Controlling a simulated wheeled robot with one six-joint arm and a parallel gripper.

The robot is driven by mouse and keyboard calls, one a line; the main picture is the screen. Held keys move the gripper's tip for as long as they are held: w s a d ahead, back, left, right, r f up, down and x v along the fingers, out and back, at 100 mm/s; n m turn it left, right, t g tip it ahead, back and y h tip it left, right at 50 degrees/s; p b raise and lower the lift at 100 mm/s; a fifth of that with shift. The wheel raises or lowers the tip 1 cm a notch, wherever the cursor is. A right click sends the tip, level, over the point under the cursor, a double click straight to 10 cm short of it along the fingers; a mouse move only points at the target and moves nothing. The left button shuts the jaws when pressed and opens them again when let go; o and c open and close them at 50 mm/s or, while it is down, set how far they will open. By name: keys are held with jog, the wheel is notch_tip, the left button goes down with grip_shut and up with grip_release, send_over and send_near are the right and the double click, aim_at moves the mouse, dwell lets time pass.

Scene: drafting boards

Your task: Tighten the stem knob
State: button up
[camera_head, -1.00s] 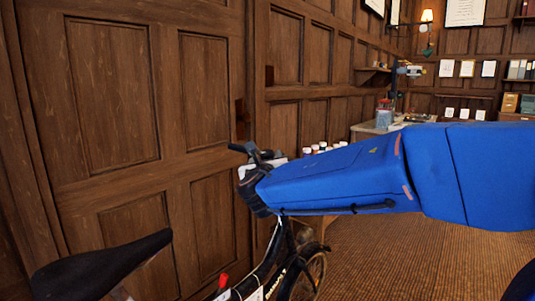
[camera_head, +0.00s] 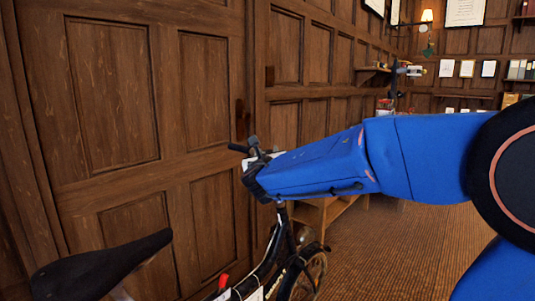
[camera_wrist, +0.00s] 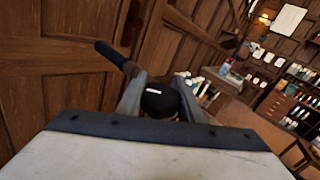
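A black bicycle stands along the panelled wall. Its stem knob (camera_wrist: 158,101), dark and round with a small white mark, shows in the wrist view between the two grey fingers of my gripper (camera_wrist: 160,82). The fingers lie close along both sides of it; I cannot tell whether they press on it. A black handlebar grip (camera_wrist: 112,53) sticks out to the left beyond the left finger. In the head view my gripper (camera_head: 256,160) is at the handlebar (camera_head: 238,148), and my arm hides the knob.
The black saddle (camera_head: 100,263) is at the lower left and the front wheel (camera_head: 310,275) below my arm. The wooden wall (camera_head: 112,95) is close behind the bicycle. A wooden shelf unit (camera_head: 320,214) stands beyond. Open carpet (camera_head: 410,260) lies to the right.

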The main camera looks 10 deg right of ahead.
jog(key=shift+m+h, duration=0.5)
jog(key=shift+h, duration=0.1)
jog(key=m+g+h, duration=0.2)
jog(key=d+m+g+h, duration=0.1)
jog(key=m+h, duration=0.2)
jog(key=s+m+g+h, duration=0.1)
jog(key=m+g+h, duration=0.1)
jog(key=m+h, duration=0.1)
jog(key=shift+d+r+g, duration=0.1)
jog(key=shift+d+g, duration=0.2)
jog(key=m+g+h, duration=0.1)
jog(key=m+g, duration=0.1)
jog(key=s+m+g+h, duration=0.1)
jog(key=m+g, duration=0.1)
jog(key=m+g+h, duration=0.1)
jog(key=m+g, duration=0.1)
jog(key=shift+s+d+h, duration=0.15)
jog(key=shift+d+h, duration=0.15)
jog(key=shift+d, duration=0.05)
jog(key=shift+s+d+m+g, duration=0.1)
jog(key=shift+s+m+g, duration=0.15)
jog(key=shift+m+g, duration=0.95)
jog(key=shift+s+m+g, duration=0.25)
jog(key=shift+m+g, duration=0.65)
jog(key=shift+g, duration=0.5)
jog(key=o, duration=1.1)
